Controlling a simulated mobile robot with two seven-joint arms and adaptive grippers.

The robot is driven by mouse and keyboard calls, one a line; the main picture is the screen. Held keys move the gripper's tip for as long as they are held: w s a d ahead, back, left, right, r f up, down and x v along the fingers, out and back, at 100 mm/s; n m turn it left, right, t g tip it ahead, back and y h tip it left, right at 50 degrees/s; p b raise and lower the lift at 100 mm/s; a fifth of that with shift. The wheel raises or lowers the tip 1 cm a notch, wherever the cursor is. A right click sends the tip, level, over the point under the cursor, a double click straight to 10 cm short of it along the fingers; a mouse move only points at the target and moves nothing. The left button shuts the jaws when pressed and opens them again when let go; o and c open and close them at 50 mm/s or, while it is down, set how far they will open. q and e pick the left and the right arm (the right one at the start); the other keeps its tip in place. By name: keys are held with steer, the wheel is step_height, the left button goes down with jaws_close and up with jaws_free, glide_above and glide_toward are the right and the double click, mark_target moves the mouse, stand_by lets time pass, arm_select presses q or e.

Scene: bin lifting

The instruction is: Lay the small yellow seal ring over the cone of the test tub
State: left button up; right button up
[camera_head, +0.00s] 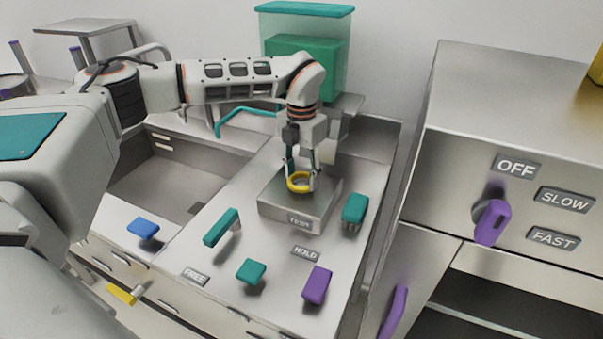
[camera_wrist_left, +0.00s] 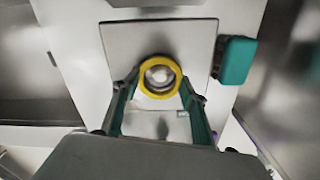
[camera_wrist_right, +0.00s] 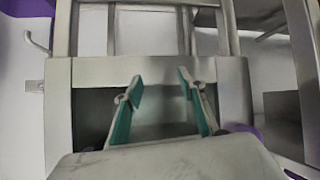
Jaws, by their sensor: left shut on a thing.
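The small yellow seal ring (camera_head: 299,190) is between the fingertips of my left gripper (camera_head: 301,178), over the steel test tub (camera_head: 289,213) with the TEST label. In the left wrist view the ring (camera_wrist_left: 160,95) is seen from above, with my left gripper (camera_wrist_left: 160,82) shut on its two sides. A pale round shape, apparently the cone (camera_wrist_left: 160,74), shows through the ring's opening. I cannot tell whether the ring touches the cone or hangs above it. My right gripper (camera_wrist_right: 159,80) shows only in the right wrist view, open and empty.
A teal handle (camera_head: 354,208) stands right of the tub, and another (camera_head: 221,228) stands left. Purple (camera_head: 317,285) and teal (camera_head: 251,271) knobs are in front. A sink (camera_head: 160,185) lies to the left. A steel cabinet (camera_head: 470,130) with a purple knob (camera_head: 490,222) is at the right.

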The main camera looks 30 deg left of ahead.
arm_select(q)
steer(key=shift+f, duration=0.3)
stand_by(0.4)
steer(key=o, duration=1)
steer(key=shift+r, duration=0.1)
step_height(320, 180, up, 12)
steer(key=shift+f, duration=0.1)
